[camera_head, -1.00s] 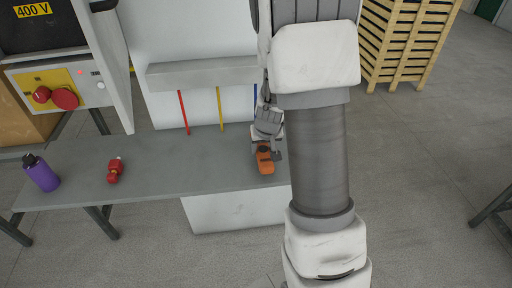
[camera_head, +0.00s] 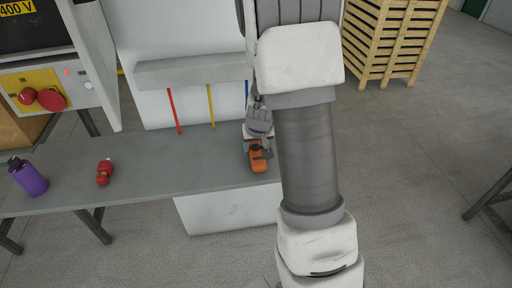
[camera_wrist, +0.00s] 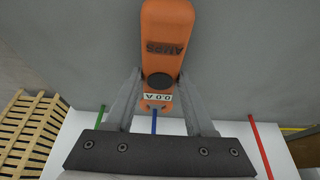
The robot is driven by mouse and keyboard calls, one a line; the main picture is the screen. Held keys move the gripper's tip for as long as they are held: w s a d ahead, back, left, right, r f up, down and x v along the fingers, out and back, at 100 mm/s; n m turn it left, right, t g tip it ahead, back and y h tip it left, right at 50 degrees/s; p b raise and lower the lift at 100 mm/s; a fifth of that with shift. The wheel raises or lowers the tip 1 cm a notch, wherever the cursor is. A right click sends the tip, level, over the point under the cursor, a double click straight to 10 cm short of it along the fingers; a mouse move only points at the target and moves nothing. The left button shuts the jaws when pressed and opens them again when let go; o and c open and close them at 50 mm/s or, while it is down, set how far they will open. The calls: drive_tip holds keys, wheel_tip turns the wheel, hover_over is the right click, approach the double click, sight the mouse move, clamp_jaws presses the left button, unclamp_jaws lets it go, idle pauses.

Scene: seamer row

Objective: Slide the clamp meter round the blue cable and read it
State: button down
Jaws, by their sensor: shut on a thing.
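The orange clamp meter (camera_head: 258,161) is held by my gripper (camera_head: 259,143) over the right end of the grey bench. In the wrist view the meter (camera_wrist: 160,40) sits between the two fingers of my gripper (camera_wrist: 160,98), which are shut on it. Its small white display (camera_wrist: 158,97) appears to read 0.0 A. The blue cable (camera_head: 247,88) hangs straight down, partly hidden behind my arm. In the wrist view the blue cable (camera_wrist: 154,122) shows just past the meter's display end. The meter's jaw is mostly hidden, and I cannot tell whether it encloses the cable.
A red cable (camera_head: 174,111) and a yellow cable (camera_head: 211,106) hang left of the blue one. A green cable (camera_wrist: 101,113) shows in the wrist view. A red object (camera_head: 104,172) and a purple bottle (camera_head: 28,177) stand on the bench (camera_head: 150,160). Wooden pallets (camera_head: 395,40) stand at the back right.

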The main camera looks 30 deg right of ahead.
drive_tip(key=shift+w+d+f, duration=0.1)
drive_tip(key=shift+w+f, duration=0.15)
drive_tip(key=shift+f, duration=0.25)
drive_tip(key=shift+w+d+r, duration=0.1)
drive_tip(key=shift+w+r, duration=0.05)
drive_tip(key=shift+w, duration=0.3)
drive_tip(key=shift+w+d, duration=0.25)
drive_tip(key=shift+w, duration=0.55)
drive_tip(key=shift+w+d, duration=0.2)
drive_tip(key=shift+w, duration=0.55)
drive_tip(key=shift+w+d, duration=0.25)
drive_tip(key=shift+w, duration=0.55)
drive_tip(key=shift+w, duration=0.1)
drive_tip(key=shift+c, duration=0.9)
unclamp_jaws()
